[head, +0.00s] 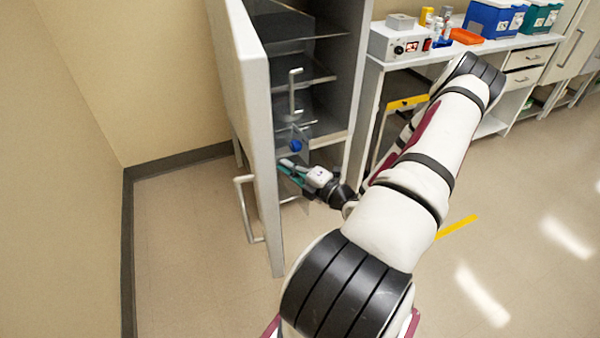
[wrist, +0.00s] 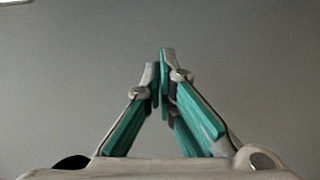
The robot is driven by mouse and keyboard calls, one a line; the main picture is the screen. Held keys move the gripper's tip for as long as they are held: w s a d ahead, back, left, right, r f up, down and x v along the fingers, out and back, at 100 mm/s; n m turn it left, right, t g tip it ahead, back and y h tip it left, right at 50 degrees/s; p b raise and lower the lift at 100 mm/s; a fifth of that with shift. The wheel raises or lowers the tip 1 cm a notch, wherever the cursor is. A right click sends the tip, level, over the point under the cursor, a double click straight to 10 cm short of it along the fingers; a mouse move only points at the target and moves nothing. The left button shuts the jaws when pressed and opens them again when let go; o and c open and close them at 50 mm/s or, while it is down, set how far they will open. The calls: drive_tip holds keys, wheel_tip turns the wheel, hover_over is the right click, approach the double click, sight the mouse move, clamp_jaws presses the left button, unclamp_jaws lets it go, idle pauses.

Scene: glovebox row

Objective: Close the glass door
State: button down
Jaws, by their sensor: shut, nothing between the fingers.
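A tall grey cabinet (head: 357,75) stands against the wall with its interior shelves in sight. A pale opaque door (head: 262,130) swings out at its left, with a bar handle (head: 244,208) on its outer face. A second bar handle (head: 295,91) shows in front of the shelves, apparently on a clear glass door whose edges are hard to make out. My gripper (head: 286,165), with green finger pads, is beside the opaque door's inner side, low at the cabinet front. In the wrist view its fingertips (wrist: 163,68) meet, empty, before a plain grey surface. Contact cannot be told.
A blue round object (head: 295,146) shows by the cabinet's lower part. At the right, a white bench (head: 460,52) carries a grey instrument box (head: 395,42), an orange tray (head: 466,37) and a blue bin (head: 490,18). The floor left of the door is clear up to the wall.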

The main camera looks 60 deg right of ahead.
drive_tip(key=shift+w+d, duration=0.3)
drive_tip(key=shift+d, duration=0.7)
drive_tip(key=shift+w+d, duration=0.25)
drive_tip(key=shift+d, duration=0.7)
